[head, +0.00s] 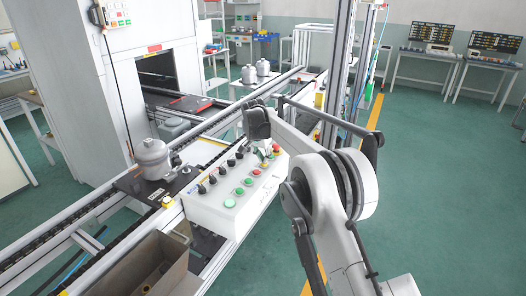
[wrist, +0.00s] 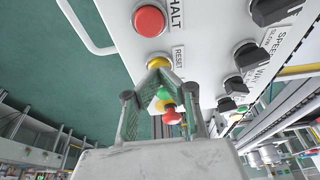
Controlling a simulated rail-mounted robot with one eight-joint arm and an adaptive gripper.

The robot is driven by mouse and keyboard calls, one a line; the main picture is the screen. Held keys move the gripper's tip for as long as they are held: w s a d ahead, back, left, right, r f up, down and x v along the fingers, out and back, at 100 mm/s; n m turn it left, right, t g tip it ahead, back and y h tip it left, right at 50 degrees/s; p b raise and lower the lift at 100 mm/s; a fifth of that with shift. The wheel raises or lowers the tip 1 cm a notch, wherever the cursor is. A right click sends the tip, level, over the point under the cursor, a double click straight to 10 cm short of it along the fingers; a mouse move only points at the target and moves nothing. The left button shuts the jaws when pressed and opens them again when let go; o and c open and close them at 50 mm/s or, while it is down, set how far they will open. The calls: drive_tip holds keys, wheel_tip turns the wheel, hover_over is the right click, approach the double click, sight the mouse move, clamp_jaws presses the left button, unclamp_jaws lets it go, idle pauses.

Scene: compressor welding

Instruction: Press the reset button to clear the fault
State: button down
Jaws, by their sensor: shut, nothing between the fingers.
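The yellow reset button (wrist: 158,60), beside a RESET label, sits on the white control box (head: 232,212). In the wrist view it is just beyond my fingertips, and they partly cover its lower edge. My gripper (wrist: 158,76) is shut and empty, its two fingertips together and pointing at the button. I cannot tell whether they touch it or whether it is pressed in. In the head view my gripper (head: 263,158) is over the far right end of the box, and the button is hard to make out there.
A red HALT button (wrist: 150,20) sits close to the reset button. Black knobs (wrist: 250,55) stand in a row alongside. Green buttons (head: 230,203) are nearer on the box. A grey compressor (head: 152,158) stands on the conveyor to the left. Open green floor lies to the right.

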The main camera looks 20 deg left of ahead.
drive_tip(key=shift+f, duration=0.2)
drive_tip(key=shift+f+b, duration=0.85)
drive_tip(key=shift+f, duration=0.1)
drive_tip(key=w+v, duration=0.1)
drive_tip(key=v, duration=1.3)
drive_tip(key=shift+r, duration=0.25)
drive_tip(key=shift+w+d, duration=0.1)
drive_tip(key=shift+d, duration=0.05)
